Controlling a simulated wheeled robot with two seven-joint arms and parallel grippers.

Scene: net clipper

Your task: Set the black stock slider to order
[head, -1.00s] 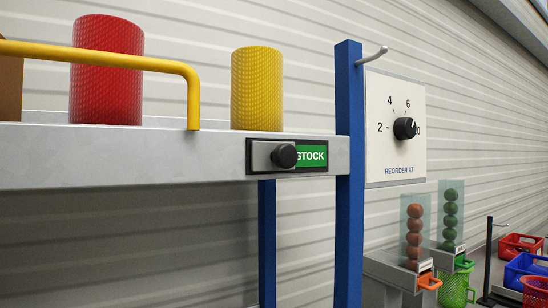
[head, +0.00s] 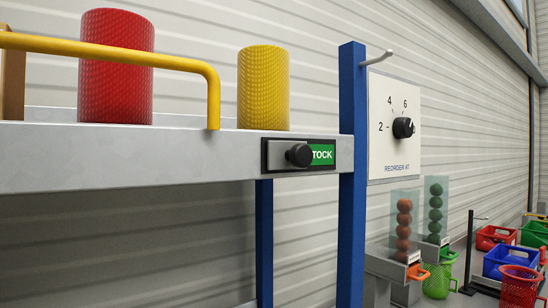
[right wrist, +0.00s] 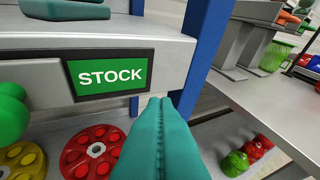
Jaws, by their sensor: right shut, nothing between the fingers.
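The black stock slider (head: 299,155) is a round black knob on a grey plate. My left gripper is not in view.
A yellow roll (head: 263,88), a red roll (head: 115,65) and a yellow rail (head: 130,45) are above the shelf. A blue post (head: 351,180) stands right of the panel, beside a "REORDER AT" dial (head: 403,128). In the wrist view, colored discs (right wrist: 92,152) lie below the label.

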